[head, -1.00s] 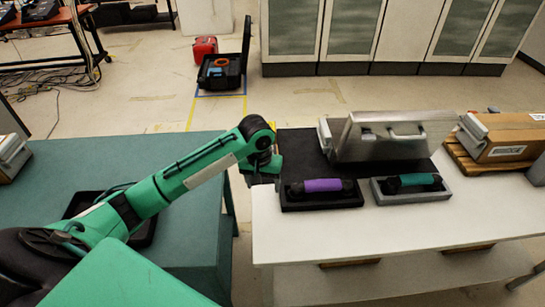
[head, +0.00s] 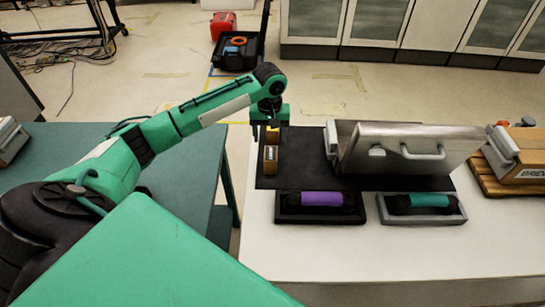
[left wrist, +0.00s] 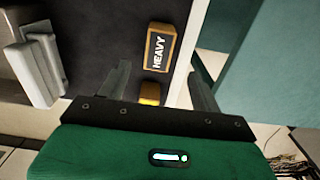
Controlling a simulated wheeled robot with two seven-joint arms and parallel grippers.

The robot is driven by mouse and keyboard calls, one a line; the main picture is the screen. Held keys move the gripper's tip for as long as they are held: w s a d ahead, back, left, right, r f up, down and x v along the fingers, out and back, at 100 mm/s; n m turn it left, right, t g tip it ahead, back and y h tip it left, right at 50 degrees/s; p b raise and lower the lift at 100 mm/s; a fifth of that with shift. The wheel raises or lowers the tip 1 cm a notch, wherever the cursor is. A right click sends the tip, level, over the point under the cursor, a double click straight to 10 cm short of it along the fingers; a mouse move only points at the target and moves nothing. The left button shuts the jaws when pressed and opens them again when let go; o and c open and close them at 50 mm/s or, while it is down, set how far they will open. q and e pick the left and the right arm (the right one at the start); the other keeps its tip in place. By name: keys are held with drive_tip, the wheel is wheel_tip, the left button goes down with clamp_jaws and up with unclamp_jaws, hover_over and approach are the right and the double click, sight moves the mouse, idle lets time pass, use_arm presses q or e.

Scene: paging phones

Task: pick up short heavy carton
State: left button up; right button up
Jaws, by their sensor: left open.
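An orange-brown carton (left wrist: 160,48) with a black face lettered HEAVY stands on a dark mat in the left wrist view. In the head view it is the small orange block (head: 270,158) at the mat's left end. A second, yellow-orange piece (left wrist: 150,93) shows between my fingers, nearer the palm; its height is hard to judge. It also shows in the head view (head: 272,136), just under the gripper. My left gripper (head: 271,122) is open above these pieces, fingers apart, and holds nothing. My right gripper is out of view.
A silver case (head: 400,150) stands on the dark mat (head: 310,148), right of the cartons. Purple (head: 322,199) and teal (head: 422,201) handsets lie in trays in front. A wooden box (head: 525,160) is at the right. The white table's front (head: 380,255) is clear.

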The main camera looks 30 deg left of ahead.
sight(271, 153)
use_arm(q)
wheel_tip(271, 153, down, 3)
wheel_tip(271, 153, down, 3)
drive_tip(key=shift+f+p, duration=0.1)
drive_tip(key=shift+p, duration=0.6)
wheel_tip(271, 153, down, 2)
drive_tip(key=shift+f, duration=0.65)
drive_tip(key=shift+c, duration=0.3)
drive_tip(key=c, duration=1.1)
drive_tip(key=shift+c, duration=0.7)
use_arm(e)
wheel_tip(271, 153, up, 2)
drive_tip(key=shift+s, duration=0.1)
use_arm(q)
drive_tip(key=shift+w, duration=0.1)
